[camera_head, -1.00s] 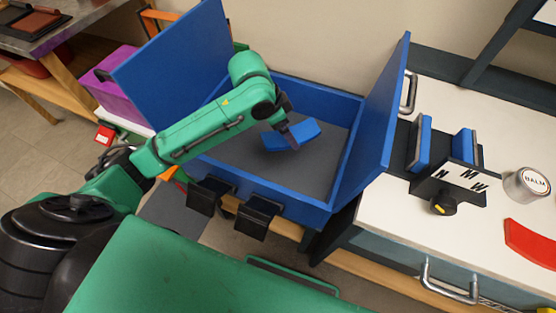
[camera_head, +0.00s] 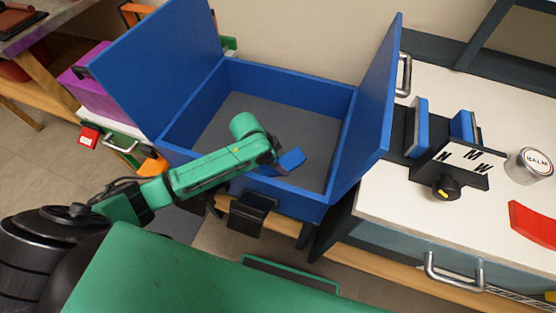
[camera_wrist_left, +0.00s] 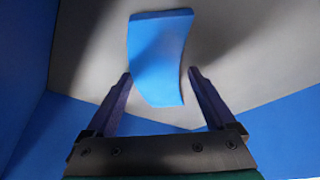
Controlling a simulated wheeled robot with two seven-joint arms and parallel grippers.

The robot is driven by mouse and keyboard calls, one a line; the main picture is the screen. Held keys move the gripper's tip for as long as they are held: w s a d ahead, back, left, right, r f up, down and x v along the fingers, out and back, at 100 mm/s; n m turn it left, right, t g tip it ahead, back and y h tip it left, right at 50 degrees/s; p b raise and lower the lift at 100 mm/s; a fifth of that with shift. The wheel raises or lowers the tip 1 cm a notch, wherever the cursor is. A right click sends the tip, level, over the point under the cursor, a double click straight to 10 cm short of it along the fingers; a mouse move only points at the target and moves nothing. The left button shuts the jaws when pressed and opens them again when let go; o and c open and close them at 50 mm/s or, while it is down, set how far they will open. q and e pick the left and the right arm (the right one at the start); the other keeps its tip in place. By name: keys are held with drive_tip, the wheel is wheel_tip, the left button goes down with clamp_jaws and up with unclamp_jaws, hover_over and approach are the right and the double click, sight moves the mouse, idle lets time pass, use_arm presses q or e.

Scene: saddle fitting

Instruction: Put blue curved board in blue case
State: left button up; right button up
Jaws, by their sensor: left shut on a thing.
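The blue case (camera_head: 288,196) stands open, with one lid panel raised at the left and one at the right, and a grey floor inside. The blue curved board (camera_head: 291,160) is in my left gripper (camera_head: 277,163), over the front part of the case, near its front wall. The board's far end points away over the grey floor. I cannot tell whether it touches the floor. My right gripper is not in view.
The white worktop (camera_head: 405,205) at the right carries a dark holder with blue pads (camera_head: 420,127), a balm tin (camera_head: 528,166) and a red curved piece (camera_head: 533,224). A purple box (camera_head: 90,92) sits at the left. The rear floor of the case is clear.

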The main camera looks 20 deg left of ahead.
use_arm(q)
drive_tip(key=o, duration=1.2)
drive_tip(key=p+v, duration=0.2)
drive_tip(key=v, duration=1)
drive_tip(key=shift+p, duration=0.35)
